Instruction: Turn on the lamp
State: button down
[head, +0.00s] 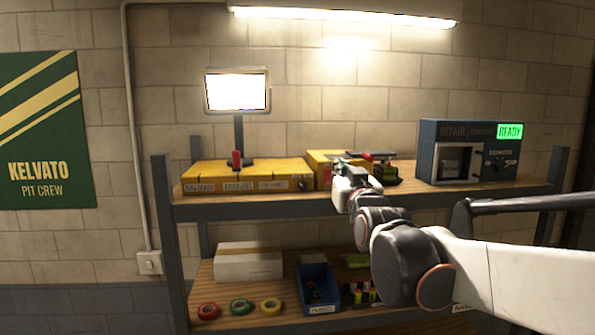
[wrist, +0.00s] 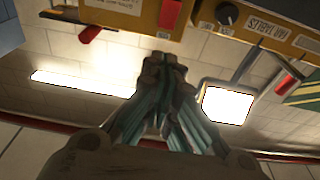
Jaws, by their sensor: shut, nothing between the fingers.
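The lamp (head: 237,91) is a square panel on a dark stand at the left of the upper shelf, and its face glows bright white. It stands at a long yellow box (head: 215,180) with a red lever (head: 236,158) and a dark round knob (head: 303,184). The glowing lamp also shows in the wrist view (wrist: 227,104), right of my gripper (wrist: 163,62), with the red lever (wrist: 287,83) and knob (wrist: 228,14) nearby. My gripper is shut and empty. In the head view, my gripper (head: 342,166) is in front of a second yellow box (head: 322,160), right of the lamp.
A dark blue machine (head: 470,152) with a green READY sign stands right on the upper shelf (head: 400,198). A lit tube (head: 340,17) hangs above. Below are a white box (head: 248,262), tape rolls (head: 240,306) and a blue bin (head: 317,288). A switch (head: 150,262) is on the wall.

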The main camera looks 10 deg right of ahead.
jog(key=s, duration=0.7)
jog(key=shift+r+b, duration=0.35)
jog(key=shift+b, duration=0.1)
jog(key=s+f+g+b, duration=0.4)
jog(key=s+f+b, duration=0.4)
jog(key=f, duration=1.2)
jog(key=s+f+g+b, duration=0.4)
jog(key=s+f+b, duration=0.4)
jog(key=f, duration=1.2)
jog(key=s+f+g+b, duration=0.4)
jog(key=s+f+b, duration=0.3)
jog(key=f+b, duration=0.7)
notch_tip(320, 180, down, 7)
jog(key=shift+s+d+f, duration=0.1)
jog(key=shift+s+d, duration=0.15)
jog(key=shift+s, duration=0.15)
